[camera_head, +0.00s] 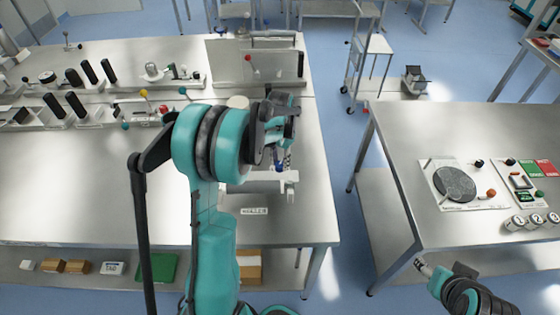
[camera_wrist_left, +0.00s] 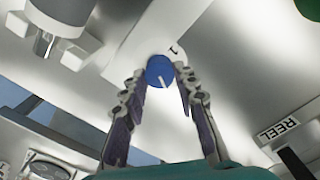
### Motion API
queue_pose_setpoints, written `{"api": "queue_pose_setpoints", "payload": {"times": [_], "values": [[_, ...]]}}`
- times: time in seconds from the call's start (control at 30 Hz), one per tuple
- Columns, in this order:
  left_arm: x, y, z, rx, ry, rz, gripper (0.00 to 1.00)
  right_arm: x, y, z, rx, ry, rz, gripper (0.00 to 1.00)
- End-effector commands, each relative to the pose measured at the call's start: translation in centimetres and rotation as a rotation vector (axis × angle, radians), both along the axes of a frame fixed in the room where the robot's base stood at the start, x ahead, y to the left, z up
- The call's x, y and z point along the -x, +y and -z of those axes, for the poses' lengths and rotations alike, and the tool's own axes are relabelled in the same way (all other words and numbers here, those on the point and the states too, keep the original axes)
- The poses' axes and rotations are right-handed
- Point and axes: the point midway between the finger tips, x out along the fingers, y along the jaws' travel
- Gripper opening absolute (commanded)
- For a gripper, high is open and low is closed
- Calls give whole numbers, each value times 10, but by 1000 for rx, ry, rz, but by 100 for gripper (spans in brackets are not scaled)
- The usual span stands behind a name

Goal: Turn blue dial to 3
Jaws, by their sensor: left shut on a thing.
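The blue dial (camera_wrist_left: 160,71) sits on a white housing (camera_wrist_left: 135,35) in the left wrist view. It has a white pointer line on its face, and a printed "1" shows beside its upper right edge. My left gripper (camera_wrist_left: 161,76) has one finger on each side of the dial and is shut on it. In the head view a small blue part of the dial (camera_head: 280,168) shows below my left gripper (camera_head: 284,158), at the white fixture (camera_head: 270,177) on the left table. Other dial numbers cannot be read. My right arm shows at the lower right; its fingers are unclear.
The left steel table (camera_head: 80,205) carries levers, black knobs and a panel (camera_head: 255,68) at the back. A right table (camera_head: 420,130) holds a round dark disc (camera_head: 454,184) and buttons. An aisle of blue floor separates them. A "REEL" label (camera_wrist_left: 278,130) lies near the left gripper.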

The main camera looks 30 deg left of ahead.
Motion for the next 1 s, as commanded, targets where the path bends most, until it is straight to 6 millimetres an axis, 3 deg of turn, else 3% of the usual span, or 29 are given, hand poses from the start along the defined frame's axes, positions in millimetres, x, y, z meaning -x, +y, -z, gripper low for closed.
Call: {"api": "queue_pose_setpoints", "payload": {"times": [0.7, 0.73, 0.8, 1.0], "values": [[-1, 0, 0, -1, -1, 75, 0, 0, 0, 0, 0, 0, 0, 58], [-1, 0, 0, -1, -1, 75, 34, 0, 0, 0, 0, 0, 0, 58], [0, 0, 0, -1, -1, 75, 50, 0, 0, 0, 0, 0, 0, 58], [0, 0, 0, 0, -1, 75, 50, 0, 0, 0, 0, 0, 0, 58]]}}
